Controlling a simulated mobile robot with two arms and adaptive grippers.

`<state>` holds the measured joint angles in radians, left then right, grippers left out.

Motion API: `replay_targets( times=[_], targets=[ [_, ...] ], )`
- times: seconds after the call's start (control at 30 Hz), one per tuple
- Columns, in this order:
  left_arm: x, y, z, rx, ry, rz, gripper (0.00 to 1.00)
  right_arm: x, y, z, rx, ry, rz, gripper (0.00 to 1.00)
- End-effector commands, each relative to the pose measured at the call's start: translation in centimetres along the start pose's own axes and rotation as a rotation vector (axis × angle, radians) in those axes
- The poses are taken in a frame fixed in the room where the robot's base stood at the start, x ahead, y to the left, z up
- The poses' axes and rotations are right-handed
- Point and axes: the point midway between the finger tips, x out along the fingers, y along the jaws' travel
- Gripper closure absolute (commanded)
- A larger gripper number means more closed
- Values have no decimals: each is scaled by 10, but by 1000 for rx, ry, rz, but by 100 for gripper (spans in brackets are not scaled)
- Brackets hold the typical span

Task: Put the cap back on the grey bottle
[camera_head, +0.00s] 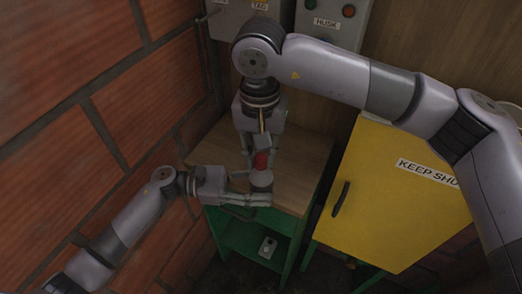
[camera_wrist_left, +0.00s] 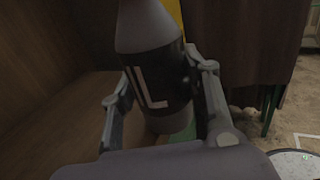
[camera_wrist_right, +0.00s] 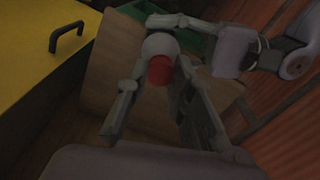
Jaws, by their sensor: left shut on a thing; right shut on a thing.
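The grey bottle (camera_head: 262,181) stands upright at the front of the wooden worktop (camera_head: 302,150). In the left wrist view the bottle (camera_wrist_left: 147,28) has a dark label with a pale letter, and its top is cut off. My left gripper (camera_head: 258,198) is shut around its body. The red cap (camera_head: 261,160) is above the bottle, between the fingers of my right gripper (camera_head: 260,167), which points down from above. In the right wrist view the cap (camera_wrist_right: 160,71) overlaps the grey bottle shoulder (camera_wrist_right: 158,44). I cannot tell whether cap and neck touch.
A yellow cabinet (camera_head: 390,200) with a dark handle stands at the right. A brick wall (camera_head: 80,120) is close at the left. Control boxes (camera_head: 330,22) hang behind. Below the worktop is a green shelf (camera_head: 240,238) with a small pale item (camera_head: 268,247).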

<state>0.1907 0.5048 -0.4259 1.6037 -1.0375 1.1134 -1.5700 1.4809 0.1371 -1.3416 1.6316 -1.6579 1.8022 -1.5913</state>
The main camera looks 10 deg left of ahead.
Motion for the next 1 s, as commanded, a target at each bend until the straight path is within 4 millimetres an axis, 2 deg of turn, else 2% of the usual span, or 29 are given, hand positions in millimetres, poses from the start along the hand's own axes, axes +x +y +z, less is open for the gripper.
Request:
replay_targets(
  times=[1.0],
  targets=[
    [0,0,0,1,0,-1,100,1,-1,-2,2083,-18,3,87]
  ],
)
